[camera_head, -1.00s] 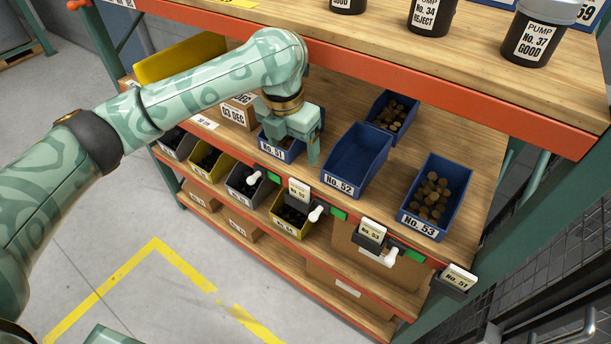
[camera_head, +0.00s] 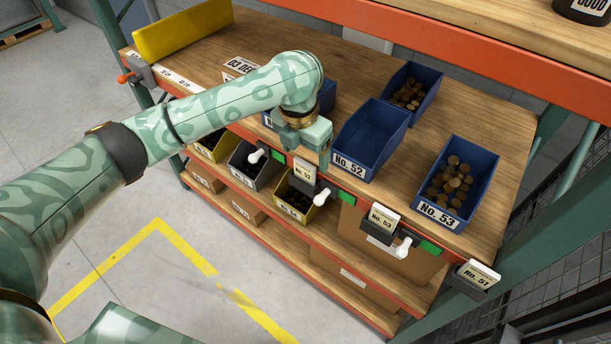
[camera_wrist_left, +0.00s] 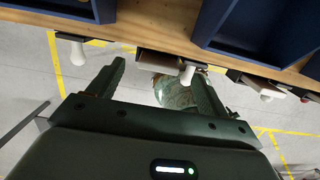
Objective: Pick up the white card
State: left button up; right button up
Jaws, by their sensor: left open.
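Three small off-white cards stand in dark holders along the shelf's front edge: card No. 52 (camera_head: 304,174), card No. 53 (camera_head: 382,217) and card No. 51 (camera_head: 479,272) at the far right. My left gripper (camera_head: 312,155) hangs just above and behind card No. 52, with a finger near its upper right. In the left wrist view the left gripper (camera_wrist_left: 155,78) is open, fingers wide apart and empty. A holder (camera_wrist_left: 156,62) with a white knob (camera_wrist_left: 187,72) shows between the fingers; its card face is not readable. My right gripper is out of view.
Blue bin No. 52 (camera_head: 344,163) is empty; blue bin No. 53 (camera_head: 421,209) holds brown pieces. White knobs (camera_head: 322,197) stick out from the edge. The orange upper shelf beam (camera_head: 470,50) overhangs the bins. Open floor (camera_head: 180,300) lies in front.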

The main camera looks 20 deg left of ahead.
aim_at(304, 162)
pick_arm(q)
notch_tip(304, 162, down, 4)
jog(key=shift+r+b, duration=0.1)
jog(key=shift+b, duration=0.8)
jog(key=shift+w+f, duration=0.2)
jog(key=shift+f, duration=0.2)
jog(key=shift+r, duration=0.2)
jog(key=c, duration=1.1)
jog(key=shift+o, duration=0.2)
